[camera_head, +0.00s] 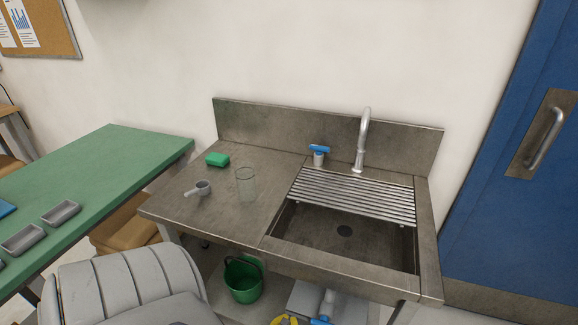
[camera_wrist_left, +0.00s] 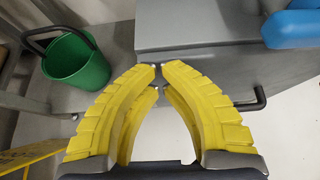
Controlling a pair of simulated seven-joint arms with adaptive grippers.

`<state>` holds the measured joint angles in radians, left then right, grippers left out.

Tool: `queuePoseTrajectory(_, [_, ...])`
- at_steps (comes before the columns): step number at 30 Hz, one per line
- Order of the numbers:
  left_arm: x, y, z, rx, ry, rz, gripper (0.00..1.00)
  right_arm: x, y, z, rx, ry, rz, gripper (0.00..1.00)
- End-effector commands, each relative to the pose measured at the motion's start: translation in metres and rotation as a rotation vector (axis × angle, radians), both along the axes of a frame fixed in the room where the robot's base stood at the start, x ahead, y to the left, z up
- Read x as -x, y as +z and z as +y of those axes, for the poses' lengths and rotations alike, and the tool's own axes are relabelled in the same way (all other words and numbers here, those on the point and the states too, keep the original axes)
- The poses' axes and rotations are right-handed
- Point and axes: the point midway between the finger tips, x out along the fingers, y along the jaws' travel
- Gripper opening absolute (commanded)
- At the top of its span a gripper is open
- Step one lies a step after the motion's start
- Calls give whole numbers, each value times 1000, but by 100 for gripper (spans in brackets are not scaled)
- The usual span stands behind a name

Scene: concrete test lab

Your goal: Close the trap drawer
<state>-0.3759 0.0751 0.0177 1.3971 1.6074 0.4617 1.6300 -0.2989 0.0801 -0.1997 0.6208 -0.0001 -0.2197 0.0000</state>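A grey box-like unit (camera_head: 303,297), which looks like the trap drawer, sits low under the sink. In the left wrist view its grey front (camera_wrist_left: 205,68) lies beyond my fingers, with a thin dark handle bar (camera_wrist_left: 257,100) along it. My left gripper (camera_wrist_left: 159,66) has yellow ribbed fingers bent inward, tips almost meeting, with nothing visible held between them. The fingers hide the middle of the bar. I cannot tell whether they touch it, or how far out the drawer stands. A bit of yellow finger (camera_head: 285,320) shows at the head view's bottom edge. My right gripper is not in view.
A green bucket (camera_head: 243,281) stands left of the unit and also shows in the left wrist view (camera_wrist_left: 77,62). A blue valve handle (camera_wrist_left: 292,27) is close on the right. The sink counter (camera_head: 215,222) overhangs the unit.

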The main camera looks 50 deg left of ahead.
Motion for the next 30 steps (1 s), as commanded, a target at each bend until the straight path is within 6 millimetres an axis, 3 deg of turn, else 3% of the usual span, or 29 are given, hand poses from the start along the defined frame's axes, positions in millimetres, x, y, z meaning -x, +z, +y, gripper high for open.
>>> queuePoseTrajectory(5, [8,0,-5,1,-3,0,0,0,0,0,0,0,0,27])
queuePoseTrajectory(11, [32,0,-26,1,-17,2,0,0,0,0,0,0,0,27])
queuePoseTrajectory(21, [79,32,-51,1,-16,1,0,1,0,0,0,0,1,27])
queuePoseTrajectory(30, [102,47,-63,1,-17,0,0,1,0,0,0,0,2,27])
